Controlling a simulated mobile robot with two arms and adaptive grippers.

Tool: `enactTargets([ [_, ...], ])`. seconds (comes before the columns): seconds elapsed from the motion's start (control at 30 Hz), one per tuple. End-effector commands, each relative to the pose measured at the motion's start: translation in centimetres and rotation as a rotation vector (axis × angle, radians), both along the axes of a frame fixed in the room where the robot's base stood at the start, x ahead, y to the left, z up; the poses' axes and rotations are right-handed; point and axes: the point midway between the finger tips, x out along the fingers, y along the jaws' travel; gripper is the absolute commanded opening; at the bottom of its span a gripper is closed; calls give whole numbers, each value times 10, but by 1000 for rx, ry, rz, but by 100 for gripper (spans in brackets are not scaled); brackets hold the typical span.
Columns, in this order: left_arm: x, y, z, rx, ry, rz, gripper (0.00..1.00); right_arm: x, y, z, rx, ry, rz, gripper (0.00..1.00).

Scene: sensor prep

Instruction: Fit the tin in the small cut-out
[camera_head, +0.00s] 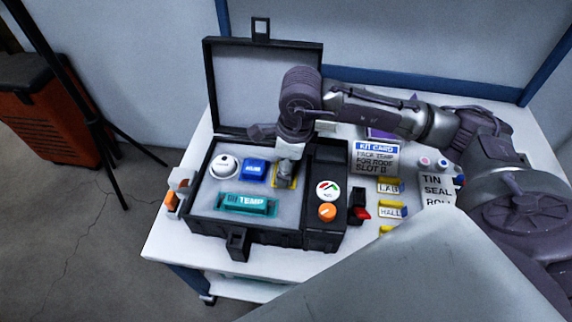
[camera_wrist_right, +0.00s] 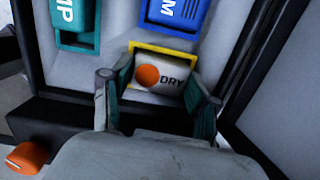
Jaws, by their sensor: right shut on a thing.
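The tin (camera_wrist_right: 175,80) is white with an orange dot and the word DRY, seen between my right gripper's fingers in the wrist view. My right gripper (camera_wrist_right: 157,95) is shut on it. In the head view my right gripper (camera_head: 288,172) points down into the open black case (camera_head: 268,243). The small cut-out (camera_wrist_right: 165,49) has a yellow rim, part of which shows beyond the tin; the rim also shows in the head view (camera_head: 293,184). The tin is at or in this cut-out; I cannot tell how deep it sits. My left gripper is out of view.
In the foam are a white round device (camera_head: 224,167), a blue block (camera_head: 255,170) and a teal TEMP block (camera_head: 246,204). An orange knob (camera_head: 327,212) is in the right-hand compartment. The raised lid (camera_head: 250,95) stands behind. Cards and labelled holders lie right of the case.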

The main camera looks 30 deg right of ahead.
Motion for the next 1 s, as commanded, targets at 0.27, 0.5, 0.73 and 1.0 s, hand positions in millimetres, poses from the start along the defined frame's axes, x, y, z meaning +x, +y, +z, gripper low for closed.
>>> enactTargets([
  [0.27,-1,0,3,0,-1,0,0,0,0,0,0,0,0,29],
  [0.5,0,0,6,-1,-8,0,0,0,0,0,0,0,0,29],
  [0.73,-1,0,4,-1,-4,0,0,0,0,-1,0,0,0,29],
  [1.0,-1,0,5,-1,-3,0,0,0,0,-1,0,0,0,29],
])
